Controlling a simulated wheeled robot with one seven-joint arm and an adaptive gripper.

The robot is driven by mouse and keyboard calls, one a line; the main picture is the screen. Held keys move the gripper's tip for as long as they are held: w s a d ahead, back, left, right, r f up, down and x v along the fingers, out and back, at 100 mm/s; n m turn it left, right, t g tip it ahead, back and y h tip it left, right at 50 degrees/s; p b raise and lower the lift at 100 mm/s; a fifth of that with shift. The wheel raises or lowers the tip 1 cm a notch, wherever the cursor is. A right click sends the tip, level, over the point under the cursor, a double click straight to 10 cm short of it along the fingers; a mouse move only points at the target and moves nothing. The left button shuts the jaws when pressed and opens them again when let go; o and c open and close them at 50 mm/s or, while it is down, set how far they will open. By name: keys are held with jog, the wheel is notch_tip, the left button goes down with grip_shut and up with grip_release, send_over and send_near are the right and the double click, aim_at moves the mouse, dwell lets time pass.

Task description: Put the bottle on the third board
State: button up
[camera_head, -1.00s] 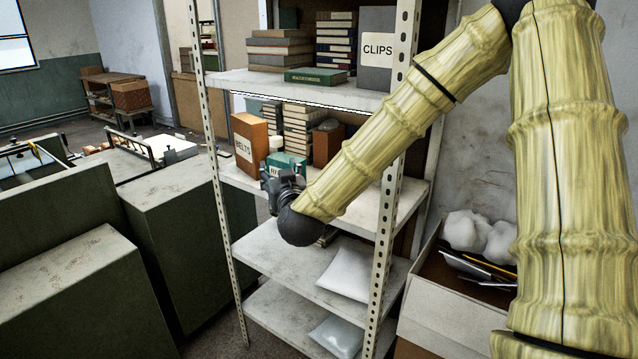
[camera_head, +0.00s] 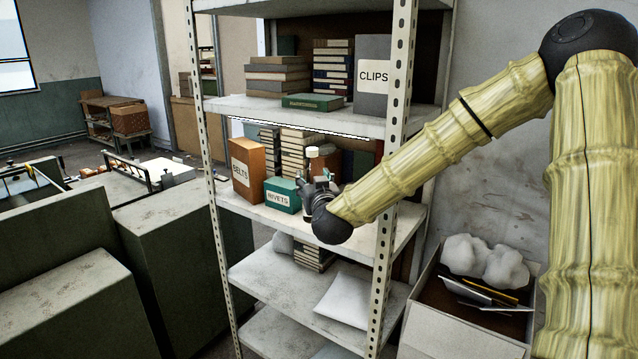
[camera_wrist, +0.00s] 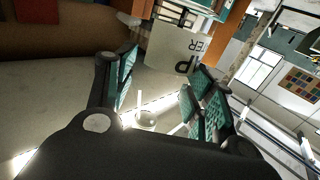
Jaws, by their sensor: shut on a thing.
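A small bottle with a pale cap (camera_head: 313,153) stands up above my gripper (camera_head: 319,185); its lower part is hidden by the fingers. In the wrist view a glassy, pale bottle (camera_wrist: 146,119) shows between the teal-padded fingers of my gripper (camera_wrist: 163,100), which is shut on it. My gripper is at the front of the shelf rack, just right of the green RIVETS box (camera_head: 284,196). It is over or in front of the board (camera_head: 290,222) that bears this box; I cannot tell its exact depth or height above the board.
The orange BELTS box (camera_head: 246,170) and stacked books (camera_head: 297,152) stand on the same board. The board above (camera_head: 335,118) and the perforated front post (camera_head: 388,200) bound the space. A lower board (camera_head: 270,272) holds a white bag (camera_head: 345,299). An open carton (camera_head: 440,318) stands at right.

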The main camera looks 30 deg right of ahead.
jog(key=w+d+f+p, duration=0.2)
jog(key=w+d+f, duration=0.2)
jog(key=w+d, duration=0.1)
jog(key=shift+p, duration=0.3)
dwell(0.4)
jog(key=shift+f, duration=0.25)
jog(key=o, duration=1.1)
jog(key=shift+o, duration=0.2)
jog(key=shift+r, duration=0.1)
jog(key=shift+r, duration=0.1)
